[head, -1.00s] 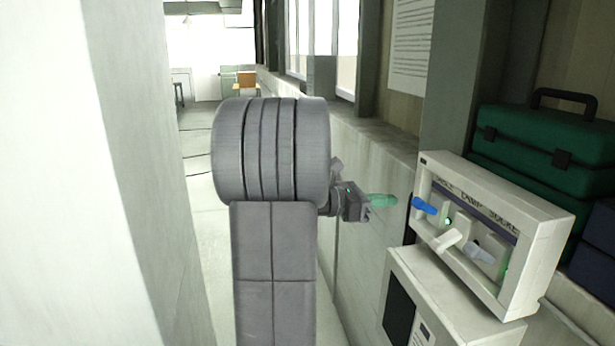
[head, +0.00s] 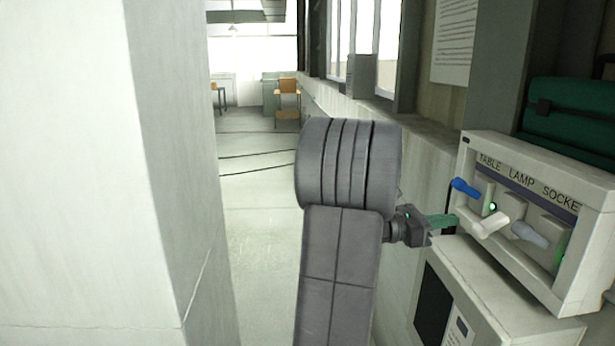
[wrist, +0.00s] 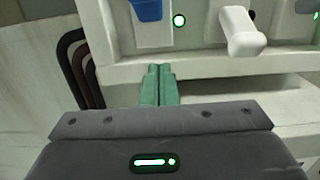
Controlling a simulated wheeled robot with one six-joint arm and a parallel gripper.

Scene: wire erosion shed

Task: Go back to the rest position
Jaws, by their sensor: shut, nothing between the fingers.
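My gripper (head: 441,222) has green fingers and sits just left of a pale switch panel (head: 597,222) in the head view. In the wrist view the fingers (wrist: 159,84) are pressed together with nothing between them, just below the panel's lower edge. The panel is lettered TABLE, LAMP and SOCKE, the last word cut short by the slant. It carries a blue lever (head: 465,187), a white lever (head: 491,224) and a grey lever (head: 529,235). A small green light glows by the white lever, and another (wrist: 179,20) shows in the wrist view.
A pale cabinet (head: 480,308) with a dark screen stands below the panel. A green toolbox (head: 570,110) is behind it. A pale wall or pillar (head: 80,170) fills the left. Open floor (head: 255,200) runs back to an orange chair (head: 288,88). Dark cables (wrist: 72,70) hang left of the panel.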

